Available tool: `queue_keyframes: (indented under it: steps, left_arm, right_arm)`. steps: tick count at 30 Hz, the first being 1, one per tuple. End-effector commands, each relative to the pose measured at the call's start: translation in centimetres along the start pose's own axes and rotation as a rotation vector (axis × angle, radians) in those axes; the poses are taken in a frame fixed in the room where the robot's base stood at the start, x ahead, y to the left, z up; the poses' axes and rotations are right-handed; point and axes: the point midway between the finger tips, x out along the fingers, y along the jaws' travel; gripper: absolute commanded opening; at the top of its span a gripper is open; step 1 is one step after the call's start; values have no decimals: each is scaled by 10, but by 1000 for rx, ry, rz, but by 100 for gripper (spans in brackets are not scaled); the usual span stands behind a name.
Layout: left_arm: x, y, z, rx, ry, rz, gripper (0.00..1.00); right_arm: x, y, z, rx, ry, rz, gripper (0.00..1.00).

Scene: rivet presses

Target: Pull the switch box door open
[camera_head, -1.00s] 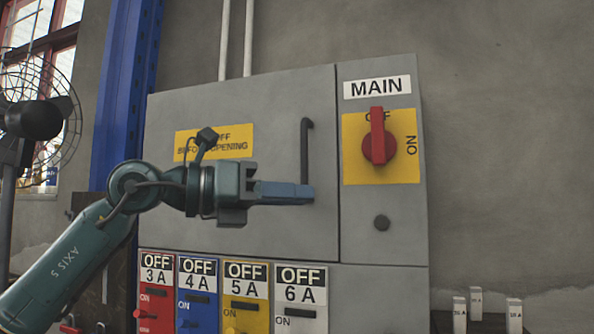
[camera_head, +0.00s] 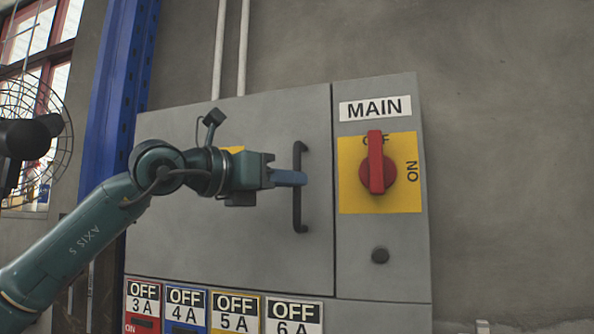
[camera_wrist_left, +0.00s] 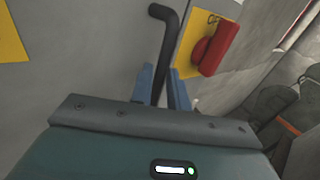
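The grey switch box door (camera_head: 240,260) lies flush with the box front. Its dark bar handle (camera_head: 299,220) stands upright near the door's right edge. My left gripper (camera_head: 303,179) comes in from the left, its blue fingers crossing the middle of the handle. In the left wrist view, the handle (camera_wrist_left: 168,40) runs down between the two blue fingers (camera_wrist_left: 162,85). They stand close on either side of it; whether they press on it cannot be told. The handle's lower end is hidden there by the gripper body. My right gripper is not in view.
Several labelled breakers (camera_head: 236,312) line the bottom. A fan (camera_head: 30,140) and blue post (camera_head: 115,110) stand at left.

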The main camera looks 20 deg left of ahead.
Motion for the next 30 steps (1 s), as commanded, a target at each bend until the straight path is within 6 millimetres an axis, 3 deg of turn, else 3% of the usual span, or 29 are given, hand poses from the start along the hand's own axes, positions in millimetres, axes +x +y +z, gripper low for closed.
queue_keyframes:
  steps: [6,15,22,30]
  left_arm:
    - [21,0,0,-1,1,0,17]
    - [23,0,0,-1,0,0,17]
    - [23,0,0,-1,0,0,0]
    - [23,0,0,-1,0,0,0]
  right_arm:
    - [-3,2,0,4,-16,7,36]
    - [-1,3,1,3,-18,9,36]
    - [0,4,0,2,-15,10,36]
    - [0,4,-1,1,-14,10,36]
